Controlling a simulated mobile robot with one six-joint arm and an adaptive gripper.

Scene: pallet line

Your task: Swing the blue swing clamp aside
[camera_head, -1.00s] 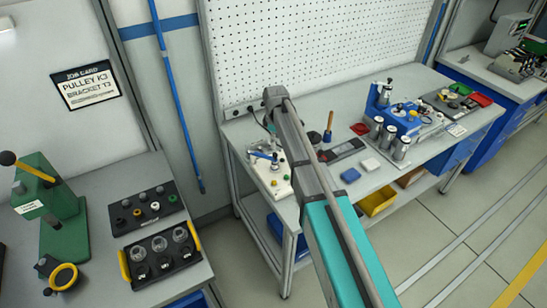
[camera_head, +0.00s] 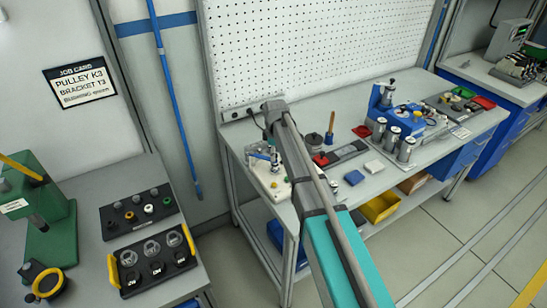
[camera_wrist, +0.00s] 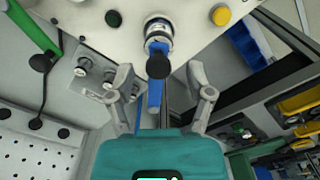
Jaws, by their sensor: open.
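The blue swing clamp (camera_wrist: 157,36) is at the top centre of the wrist view. It has a pale round post, a black ball knob and a blue bar that runs down between my fingers. In the head view the clamp (camera_head: 258,156) stands on a pale fixture plate (camera_head: 262,183) at the left end of the bench, partly hidden by my arm. My gripper (camera_wrist: 160,82) is open, with one finger on each side of the blue bar and a gap on both sides. I cannot tell its height relative to the bar.
A yellow button (camera_wrist: 220,14) sits on the plate right of the clamp. A grey block with metal knobs (camera_wrist: 92,72) is close by my left finger. In the head view, a blue block (camera_head: 354,177) and a white block (camera_head: 374,166) lie on the bench to the right.

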